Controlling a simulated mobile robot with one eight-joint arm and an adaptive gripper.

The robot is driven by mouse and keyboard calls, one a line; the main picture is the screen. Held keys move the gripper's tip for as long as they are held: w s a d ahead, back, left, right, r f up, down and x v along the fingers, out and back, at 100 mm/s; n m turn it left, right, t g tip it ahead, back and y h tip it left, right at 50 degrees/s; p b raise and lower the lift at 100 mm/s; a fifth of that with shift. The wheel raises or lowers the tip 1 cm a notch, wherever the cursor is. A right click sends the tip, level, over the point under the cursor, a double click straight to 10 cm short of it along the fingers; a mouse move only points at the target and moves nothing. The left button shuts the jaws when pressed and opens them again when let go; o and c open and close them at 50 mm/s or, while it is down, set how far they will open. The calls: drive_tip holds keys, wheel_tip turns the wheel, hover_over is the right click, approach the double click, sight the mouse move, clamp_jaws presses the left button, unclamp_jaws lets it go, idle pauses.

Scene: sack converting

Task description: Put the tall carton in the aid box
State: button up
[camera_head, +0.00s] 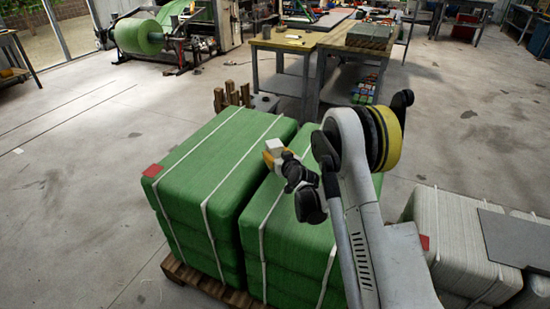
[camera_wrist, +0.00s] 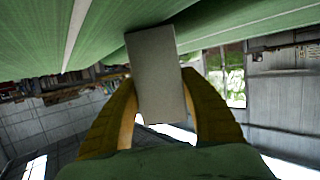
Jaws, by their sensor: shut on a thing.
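A pale, box-shaped carton (camera_head: 275,146) is held in my gripper (camera_head: 273,156) over the stacked green bales in the head view. In the wrist view the carton (camera_wrist: 156,70) looks plain grey and longer than wide, between the two yellow fingers of my gripper (camera_wrist: 160,88). Both fingers press on its long sides, and it tilts slightly. Its far end overlaps the green bale surface in that view; whether it touches cannot be told. I cannot make out an aid box in either view.
Strapped green bales (camera_head: 215,165) stand on a wooden pallet (camera_head: 205,283) below my gripper. Grey-white bales (camera_head: 455,240) stand at the right. A workbench (camera_head: 285,41) with a stack of grey items (camera_head: 370,35) is behind. Open concrete floor (camera_head: 85,180) lies left.

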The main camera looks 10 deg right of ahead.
drive_tip(key=shift+r, duration=0.1)
drive_tip(key=o, duration=1.1)
